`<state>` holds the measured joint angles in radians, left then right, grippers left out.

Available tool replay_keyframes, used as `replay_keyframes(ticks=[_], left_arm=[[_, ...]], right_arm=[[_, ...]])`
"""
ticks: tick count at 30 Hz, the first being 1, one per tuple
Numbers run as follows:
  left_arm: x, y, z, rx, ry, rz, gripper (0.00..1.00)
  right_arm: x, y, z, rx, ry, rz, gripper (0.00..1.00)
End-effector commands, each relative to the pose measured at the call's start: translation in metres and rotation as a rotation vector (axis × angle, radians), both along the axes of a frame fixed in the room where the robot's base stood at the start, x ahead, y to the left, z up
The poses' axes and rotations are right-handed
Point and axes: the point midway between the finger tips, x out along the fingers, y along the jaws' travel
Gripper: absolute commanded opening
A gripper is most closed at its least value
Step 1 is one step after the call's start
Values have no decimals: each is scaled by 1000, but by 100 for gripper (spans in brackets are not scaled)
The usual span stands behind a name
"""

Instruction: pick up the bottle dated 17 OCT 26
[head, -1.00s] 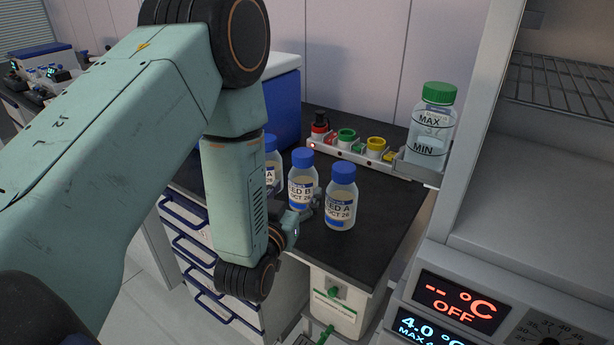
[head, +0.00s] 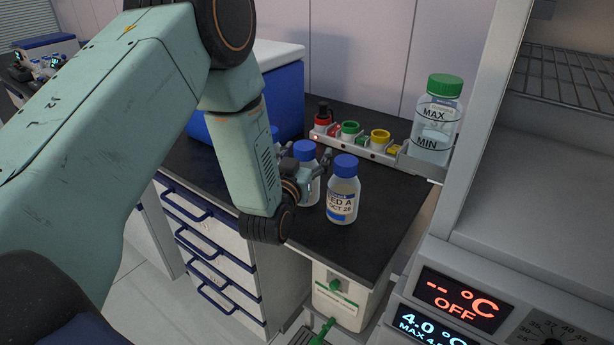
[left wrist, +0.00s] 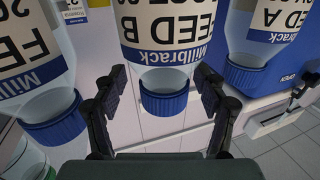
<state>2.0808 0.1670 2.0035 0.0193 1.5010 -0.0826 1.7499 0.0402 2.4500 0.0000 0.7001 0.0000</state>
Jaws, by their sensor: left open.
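Three bottles with blue caps stand on the dark bench top in the head view. The middle one, FEED B (head: 304,151), is partly behind my left gripper (head: 316,178). The left one (head: 275,132) is mostly hidden by my arm. In the left wrist view the picture is upside down; my left gripper (left wrist: 160,76) is open, its fingers on either side of the FEED B bottle (left wrist: 165,45). I cannot tell whether they touch it. No full date is readable there.
A rack (head: 365,145) with red, green and yellow items stands behind the bottles. A green-capped MAX/MIN bottle (head: 437,120) is at the right. A blue box with a white lid (head: 278,55) stands behind my arm. The bench's front right corner is clear.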

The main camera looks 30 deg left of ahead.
Motion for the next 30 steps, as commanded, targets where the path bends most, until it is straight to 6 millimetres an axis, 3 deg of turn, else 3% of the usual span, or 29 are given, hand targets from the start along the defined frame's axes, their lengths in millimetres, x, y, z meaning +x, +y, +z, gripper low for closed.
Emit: replay_keyframes(ticks=[5, 30], left_arm=[[1, 0, 0, 0, 0, 0, 70], [1, 0, -1, 0, 3, 1, 0]], right_arm=[[0, 0, 0, 0, 0, 0, 0], [0, 0, 0, 0, 0, 0, 0]])
